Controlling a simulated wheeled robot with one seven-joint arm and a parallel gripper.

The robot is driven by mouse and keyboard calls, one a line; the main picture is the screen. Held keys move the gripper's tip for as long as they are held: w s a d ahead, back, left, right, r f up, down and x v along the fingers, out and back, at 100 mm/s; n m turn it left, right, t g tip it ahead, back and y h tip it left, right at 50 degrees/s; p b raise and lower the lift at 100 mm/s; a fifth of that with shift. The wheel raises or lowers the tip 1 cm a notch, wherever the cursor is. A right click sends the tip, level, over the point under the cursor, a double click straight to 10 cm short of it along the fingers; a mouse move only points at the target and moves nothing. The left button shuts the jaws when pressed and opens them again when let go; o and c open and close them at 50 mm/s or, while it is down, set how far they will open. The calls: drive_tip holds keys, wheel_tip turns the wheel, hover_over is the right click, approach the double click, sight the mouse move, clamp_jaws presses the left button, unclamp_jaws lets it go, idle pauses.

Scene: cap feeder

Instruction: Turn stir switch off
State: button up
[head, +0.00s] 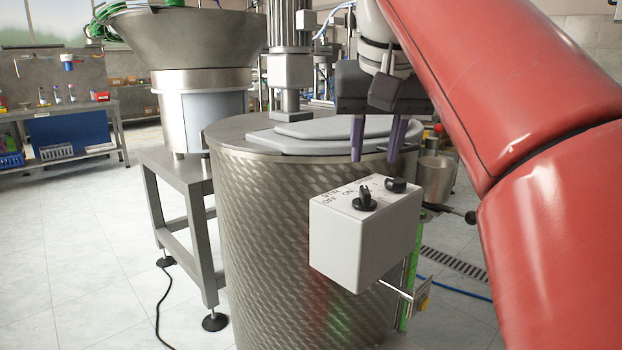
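A white control box (360,238) is in front of the steel drum, right of centre in the head view. Its top carries two black knobs. The left knob (365,199) is beside the printed words STIR, OFF and ON. Its exact pointing direction is too small to tell surely. The right knob (396,185) is farther back, with its label partly unreadable. My gripper (377,148) is open and empty, with two purple fingers apart and pointing down. In the picture its fingertips are above and behind the knobs, touching neither.
The large steel drum (268,240) with a grey lid (320,128) stands behind the box. A metal rod with a yellow end (422,298) projects below the box, and a black-tipped lever (462,214) to its right. A feeder bowl (195,40) stands back left.

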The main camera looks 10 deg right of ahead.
sight(364, 187)
drive_tip(key=b+x, duration=0.1)
drive_tip(key=x, duration=0.2)
drive_tip(key=b+x, duration=0.2)
drive_tip(key=x, duration=0.2)
drive_tip(key=shift+w+a, duration=0.2)
drive_tip(key=shift+w, duration=0.05)
clamp_jaws()
